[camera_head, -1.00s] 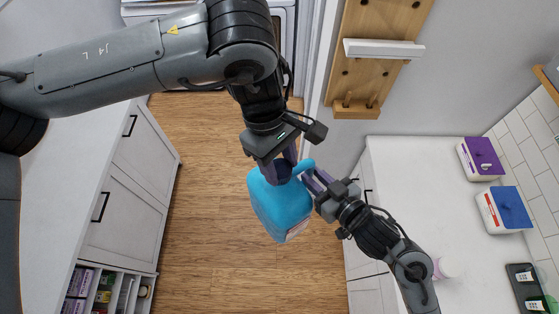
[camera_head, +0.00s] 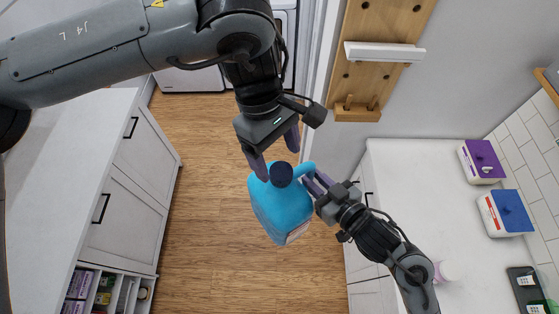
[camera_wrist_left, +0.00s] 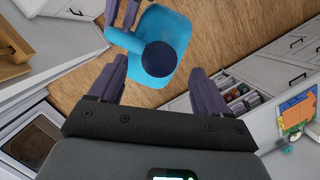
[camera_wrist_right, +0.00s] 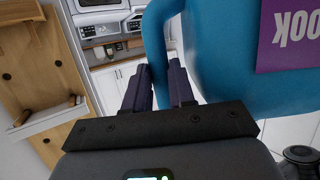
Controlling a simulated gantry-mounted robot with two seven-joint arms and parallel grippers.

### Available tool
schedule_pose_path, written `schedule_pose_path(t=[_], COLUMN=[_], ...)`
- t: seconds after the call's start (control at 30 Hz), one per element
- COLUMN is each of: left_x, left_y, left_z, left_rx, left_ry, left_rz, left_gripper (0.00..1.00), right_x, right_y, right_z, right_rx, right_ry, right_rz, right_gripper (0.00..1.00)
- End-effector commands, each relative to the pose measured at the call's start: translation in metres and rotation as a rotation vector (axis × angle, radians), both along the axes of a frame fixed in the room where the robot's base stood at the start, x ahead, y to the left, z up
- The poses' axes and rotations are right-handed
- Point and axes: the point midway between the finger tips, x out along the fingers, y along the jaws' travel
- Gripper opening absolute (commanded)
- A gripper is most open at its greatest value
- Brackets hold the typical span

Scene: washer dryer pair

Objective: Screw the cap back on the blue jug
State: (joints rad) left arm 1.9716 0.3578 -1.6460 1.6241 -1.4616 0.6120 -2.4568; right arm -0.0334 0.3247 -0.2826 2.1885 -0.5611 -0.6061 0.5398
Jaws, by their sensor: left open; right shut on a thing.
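The blue jug (camera_head: 281,209) hangs in the air over the wooden floor, held at its handle by my right gripper (camera_head: 313,186). In the right wrist view the fingers are shut on the jug's handle (camera_wrist_right: 155,45). The dark navy cap (camera_head: 281,174) sits on the jug's mouth; how tightly it is seated cannot be told. It also shows in the left wrist view (camera_wrist_left: 160,57). My left gripper (camera_head: 277,155) is open and empty, its fingers apart just above and behind the cap in the head view, not touching it.
A white counter (camera_head: 420,240) on the right carries a purple box (camera_head: 481,161) and a blue-lidded box (camera_head: 505,212). White cabinets (camera_head: 130,205) stand at left. A wooden peg rack (camera_head: 375,60) is on the wall. The floor (camera_head: 205,200) is clear.

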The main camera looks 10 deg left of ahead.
Motion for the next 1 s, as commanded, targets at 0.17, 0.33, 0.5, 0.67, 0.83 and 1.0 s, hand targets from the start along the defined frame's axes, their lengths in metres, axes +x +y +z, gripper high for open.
schedule_pose_path(t=[0.17, 0.33, 0.5, 0.67, 0.83, 1.0], left_x=[0.007, 0.011, 0.014, 0.015, 0.015, 0.015], left_y=[0.007, 0.012, 0.016, 0.016, 0.017, 0.017], left_z=[0.034, 0.059, 0.074, 0.08, 0.081, 0.08], left_rx=[0.002, 0.002, 0.003, 0.001, 0.001, 0.001], left_ry=[-0.006, -0.005, -0.003, 0.0, 0.0, -0.001], left_rz=[0.003, 0.002, 0.001, 0.001, 0.001, 0.0], left_gripper=[0.78, 0.78, 0.78, 0.78, 0.78, 0.78], right_x=[0.0, 0.0, 0.0, 0.0, 0.0, 0.0], right_y=[0.0, 0.0, 0.0, 0.0, 0.0, 0.0], right_z=[0.001, 0.001, 0.001, 0.001, 0.001, 0.001], right_rx=[0.003, 0.003, 0.003, 0.003, 0.003, 0.003], right_ry=[-0.002, -0.002, -0.002, -0.002, -0.002, -0.002], right_rz=[0.0, 0.0, 0.0, 0.0, 0.0, 0.0], right_gripper=[0.0, 0.0, 0.0, 0.0, 0.0, 0.0])
